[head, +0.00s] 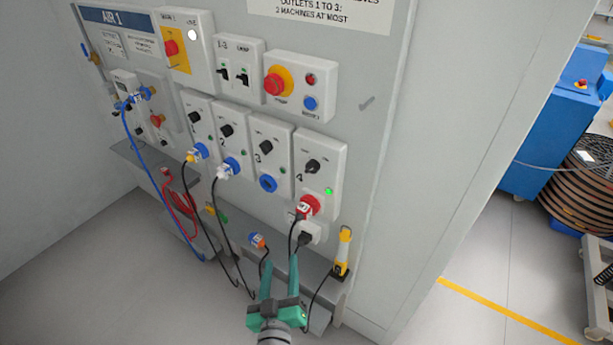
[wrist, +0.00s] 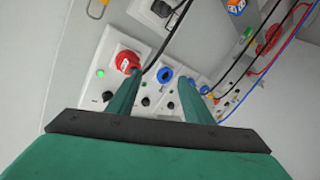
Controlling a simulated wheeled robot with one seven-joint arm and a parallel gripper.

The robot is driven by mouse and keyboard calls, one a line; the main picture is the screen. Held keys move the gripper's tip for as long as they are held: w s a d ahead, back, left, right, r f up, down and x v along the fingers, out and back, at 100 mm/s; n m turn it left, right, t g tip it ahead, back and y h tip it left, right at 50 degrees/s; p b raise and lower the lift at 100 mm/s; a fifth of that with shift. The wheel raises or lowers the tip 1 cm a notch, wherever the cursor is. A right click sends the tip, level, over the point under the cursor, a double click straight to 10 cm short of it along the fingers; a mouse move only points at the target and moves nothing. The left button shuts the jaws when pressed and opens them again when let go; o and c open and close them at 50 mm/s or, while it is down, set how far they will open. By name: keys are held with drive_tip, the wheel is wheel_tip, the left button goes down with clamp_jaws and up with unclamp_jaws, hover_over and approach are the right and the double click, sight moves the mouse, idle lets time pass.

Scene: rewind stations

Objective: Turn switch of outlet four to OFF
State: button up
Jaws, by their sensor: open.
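Outlet four (head: 332,157) is the rightmost white box in the lower row on the grey panel in the head view. Its black rotary switch (head: 312,166) sits near the top, its green lamp (head: 328,190) is lit, and a red plug (head: 309,205) is in its socket. I cannot clearly read the switch's position. In the wrist view, turned over, the switch (wrist: 107,96), lit lamp (wrist: 101,73) and red plug (wrist: 127,62) are left of my fingers. My green gripper (head: 280,262) is open and empty, below and apart from the switch; its fingers also show in the wrist view (wrist: 159,77).
Outlets 1 to 3 (head: 268,150) stand left of outlet four. Above are a red stop button (head: 274,84) and a breaker box (head: 240,70). Black cables hang near my fingers. A yellow-black device (head: 343,252) stands right of my gripper.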

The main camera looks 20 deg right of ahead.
drive_tip(key=w+d+r+m+g+h, duration=0.1)
drive_tip(key=w+d+r+m+h, duration=0.1)
drive_tip(key=w+r+m+h, duration=0.35)
drive_tip(key=m+g+h, duration=0.3)
drive_tip(key=m+g, duration=0.1)
drive_tip(key=m, duration=0.2)
approach(309, 171)
drive_tip(key=shift+n, duration=0.25)
drive_tip(key=x, duration=0.9)
drive_tip(key=c, duration=1.1)
